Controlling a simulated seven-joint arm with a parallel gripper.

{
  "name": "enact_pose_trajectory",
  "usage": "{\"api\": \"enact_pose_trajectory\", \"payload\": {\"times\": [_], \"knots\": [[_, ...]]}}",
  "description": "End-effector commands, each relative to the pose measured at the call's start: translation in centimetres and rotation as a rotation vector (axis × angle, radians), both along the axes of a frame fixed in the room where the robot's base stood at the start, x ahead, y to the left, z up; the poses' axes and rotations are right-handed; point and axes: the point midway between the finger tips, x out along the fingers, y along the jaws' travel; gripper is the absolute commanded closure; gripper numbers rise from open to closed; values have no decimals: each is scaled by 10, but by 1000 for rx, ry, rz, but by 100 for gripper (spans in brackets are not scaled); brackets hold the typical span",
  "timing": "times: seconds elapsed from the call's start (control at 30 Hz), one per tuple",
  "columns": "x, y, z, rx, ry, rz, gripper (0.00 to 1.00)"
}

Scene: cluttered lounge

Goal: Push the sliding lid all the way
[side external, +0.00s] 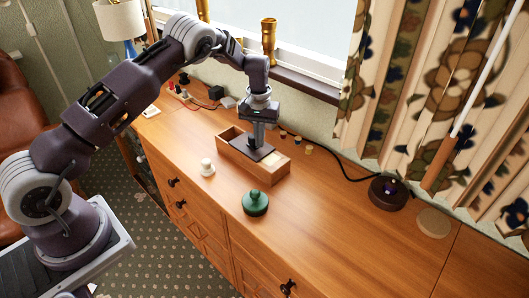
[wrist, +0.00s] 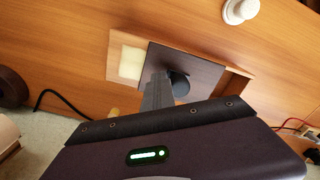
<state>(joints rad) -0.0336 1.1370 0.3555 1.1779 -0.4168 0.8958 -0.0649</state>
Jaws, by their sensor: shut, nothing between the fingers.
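A wooden box (side external: 279,172) stands on the dresser top, with a dark flat sliding lid (side external: 239,148) over its middle. The box has an uncovered part at each end. In the wrist view the lid (wrist: 204,67) carries a dark round knob (wrist: 180,84), and a cream patch (wrist: 131,62) shows in the uncovered left end. My gripper (side external: 257,144) is shut and points down at the lid. In the wrist view my gripper's fingers (wrist: 156,82) are just left of the knob and hide part of it. I cannot tell whether they touch it.
A white knobbed object (side external: 207,168) and a green knobbed object (side external: 255,203) stand in front of the box. A dark round device (side external: 388,193) with a black cable and a beige disc (side external: 433,222) lie to the right. The wall and window are close behind.

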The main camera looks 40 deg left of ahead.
Motion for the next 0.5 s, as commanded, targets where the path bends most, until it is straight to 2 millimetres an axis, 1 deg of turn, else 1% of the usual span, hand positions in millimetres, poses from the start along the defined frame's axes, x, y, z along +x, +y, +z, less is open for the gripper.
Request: {"api": "enact_pose_trajectory", "payload": {"times": [0.5], "knots": [[0,16,0,0,-1,1,100]]}}
